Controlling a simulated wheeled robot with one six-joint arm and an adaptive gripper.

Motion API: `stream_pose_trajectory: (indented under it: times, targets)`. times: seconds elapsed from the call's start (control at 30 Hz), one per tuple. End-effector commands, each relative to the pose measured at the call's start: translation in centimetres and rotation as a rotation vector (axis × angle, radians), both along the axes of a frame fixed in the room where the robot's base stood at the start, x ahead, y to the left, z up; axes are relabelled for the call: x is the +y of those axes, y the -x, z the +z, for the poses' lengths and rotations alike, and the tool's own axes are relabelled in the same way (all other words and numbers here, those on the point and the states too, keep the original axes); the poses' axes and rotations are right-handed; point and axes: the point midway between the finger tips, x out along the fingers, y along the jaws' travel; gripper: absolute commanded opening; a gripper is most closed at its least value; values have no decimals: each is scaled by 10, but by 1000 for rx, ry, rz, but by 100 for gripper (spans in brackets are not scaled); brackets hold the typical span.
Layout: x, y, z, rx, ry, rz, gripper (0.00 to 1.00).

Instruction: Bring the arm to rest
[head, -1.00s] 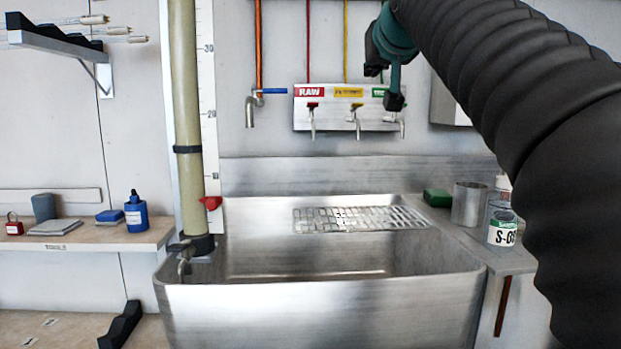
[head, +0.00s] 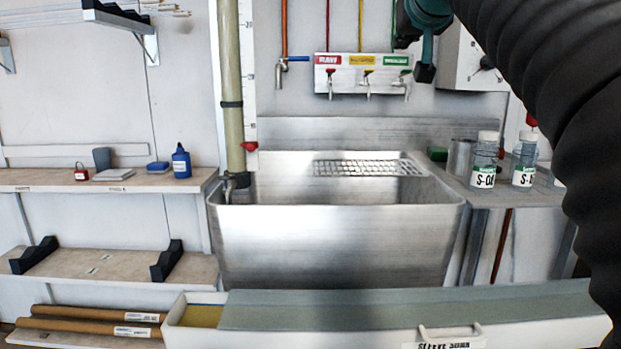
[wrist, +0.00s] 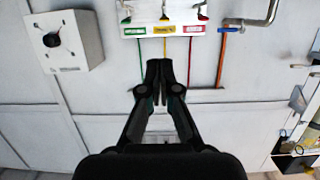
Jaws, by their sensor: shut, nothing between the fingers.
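My arm, in a black ribbed sleeve, comes in from the right of the head view. My gripper (head: 424,74) hangs in front of the wall by the tap panel (head: 362,73), beside the green-labelled tap. In the wrist view my gripper (wrist: 160,66) has its two fingers together with nothing between them. That view is upside down, with the tap panel (wrist: 164,18) at its top edge. The gripper looks clear of the panel and pipes, but its distance to the wall is hard to tell.
A steel sink (head: 335,240) stands below the taps. A long lidded tray (head: 400,308) lies in front. Bottles (head: 484,160) and a metal cup (head: 459,157) stand on the right ledge. A grey wall box (head: 475,58) is right of the panel. Shelves (head: 60,180) are at left.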

Motion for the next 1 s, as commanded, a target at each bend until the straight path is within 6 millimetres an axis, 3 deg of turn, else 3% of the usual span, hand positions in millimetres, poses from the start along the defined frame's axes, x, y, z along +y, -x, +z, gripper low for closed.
stream_pose_trajectory:
  times: [0.33, 0.57, 0.77, 1.0]
  targets:
    - [4, -13, -80, 160, -2, 6, 0]
    - [3, 5, -159, 317, -4, 3, 0]
    - [3, 59, -258, 507, -5, 1, 0]
    - [4, 153, -372, 713, -5, 1, 0]
